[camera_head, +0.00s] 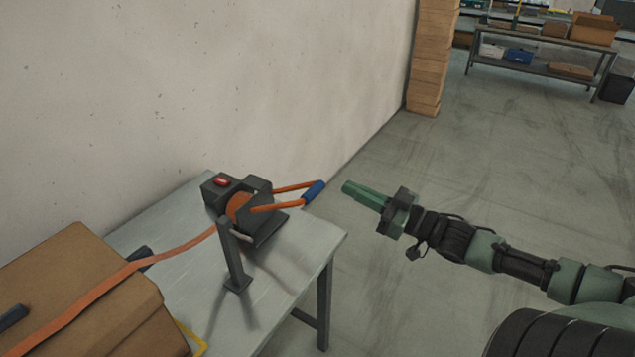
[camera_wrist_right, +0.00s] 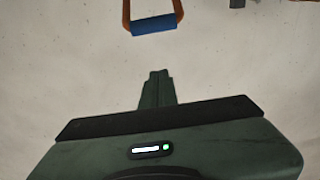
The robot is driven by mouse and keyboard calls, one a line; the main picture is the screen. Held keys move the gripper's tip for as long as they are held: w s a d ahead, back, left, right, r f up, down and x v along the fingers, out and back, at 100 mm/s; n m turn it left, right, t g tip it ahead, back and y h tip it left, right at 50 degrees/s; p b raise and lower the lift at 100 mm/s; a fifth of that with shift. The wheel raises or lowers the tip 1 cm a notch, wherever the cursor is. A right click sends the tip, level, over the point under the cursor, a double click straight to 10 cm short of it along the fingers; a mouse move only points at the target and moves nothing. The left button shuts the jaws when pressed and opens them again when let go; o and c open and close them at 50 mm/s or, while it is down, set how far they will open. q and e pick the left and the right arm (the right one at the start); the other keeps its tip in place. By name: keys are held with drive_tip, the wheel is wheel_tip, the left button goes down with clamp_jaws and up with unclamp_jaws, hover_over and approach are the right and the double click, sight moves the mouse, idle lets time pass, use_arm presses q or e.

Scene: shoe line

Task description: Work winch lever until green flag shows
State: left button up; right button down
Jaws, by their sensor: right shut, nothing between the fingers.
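The winch (camera_head: 245,205) is a dark grey block with an orange drum, standing on the metal table. Its orange lever (camera_head: 285,197) points right and ends in a blue grip (camera_head: 313,191), which also shows in the right wrist view (camera_wrist_right: 153,25). A small red flag or marker (camera_head: 221,181) shows on top of the winch; I see no green one. An orange strap (camera_head: 150,262) runs from the winch over a cardboard box. My right gripper (camera_head: 349,188) is shut and empty, just right of the blue grip and apart from it. My left gripper is not in view.
The metal table (camera_head: 285,275) stands against a pale wall. The cardboard box (camera_head: 75,290) fills its near left end. A grey post (camera_head: 234,260) stands in front of the winch. Floor right of the table is clear; a shelf (camera_head: 540,50) is far back.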

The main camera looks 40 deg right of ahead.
drive_tip(key=r, duration=0.2)
hover_over(317, 191)
drive_tip(key=shift+f, duration=0.15)
drive_tip(key=f, duration=0.4)
drive_tip(key=shift+s+d+f, duration=0.1)
drive_tip(key=shift+s+f, duration=0.05)
drive_tip(key=shift+s, duration=0.15)
